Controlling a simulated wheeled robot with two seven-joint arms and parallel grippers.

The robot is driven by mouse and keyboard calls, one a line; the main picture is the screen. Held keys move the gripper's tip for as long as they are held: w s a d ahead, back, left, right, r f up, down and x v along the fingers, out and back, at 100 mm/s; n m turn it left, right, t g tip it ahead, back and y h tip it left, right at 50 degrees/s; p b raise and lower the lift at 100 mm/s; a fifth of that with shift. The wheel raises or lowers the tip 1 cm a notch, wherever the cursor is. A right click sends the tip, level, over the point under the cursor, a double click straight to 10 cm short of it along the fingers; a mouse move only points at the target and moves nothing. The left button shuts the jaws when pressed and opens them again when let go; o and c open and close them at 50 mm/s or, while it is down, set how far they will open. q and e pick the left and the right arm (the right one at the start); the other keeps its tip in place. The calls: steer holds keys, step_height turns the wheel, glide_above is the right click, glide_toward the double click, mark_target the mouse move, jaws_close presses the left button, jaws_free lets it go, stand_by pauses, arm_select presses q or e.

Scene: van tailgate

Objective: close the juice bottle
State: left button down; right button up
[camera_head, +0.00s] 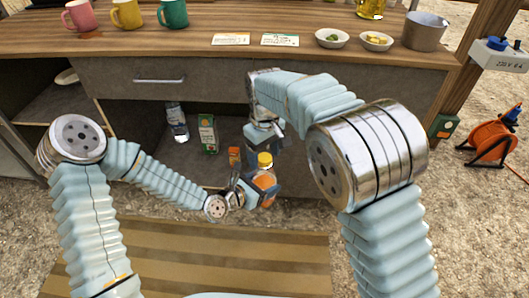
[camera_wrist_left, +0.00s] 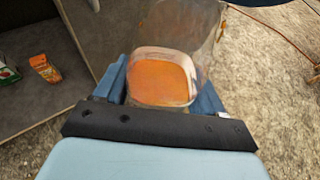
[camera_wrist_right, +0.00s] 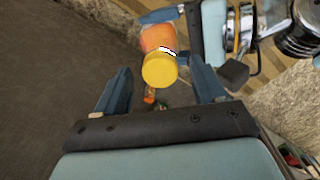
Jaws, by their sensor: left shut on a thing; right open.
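The juice bottle (camera_head: 264,180) is clear with orange juice and has a yellow cap (camera_head: 265,160) on its top. My left gripper (camera_head: 258,192) is shut on the bottle's body and holds it in front of the open cabinet. The left wrist view shows the orange juice (camera_wrist_left: 163,78) between the fingers. My right gripper (camera_wrist_right: 161,87) is open, with its fingers apart. In the right wrist view the yellow cap (camera_wrist_right: 159,69) lies just beyond the fingertips, roughly centred between them, and not gripped. I cannot tell how tightly the cap sits.
A clear bottle (camera_head: 177,122), a green-and-white carton (camera_head: 207,133) and a small orange box (camera_head: 234,155) stand in the cabinet's lower space. Mugs, cards, bowls (camera_head: 332,38) and a metal pot (camera_head: 424,31) stand on the wooden counter (camera_head: 200,42) above. An orange cable reel (camera_head: 491,140) is at right.

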step_height(320, 180, up, 12)
stand_by(0.5)
stand_by(0.3)
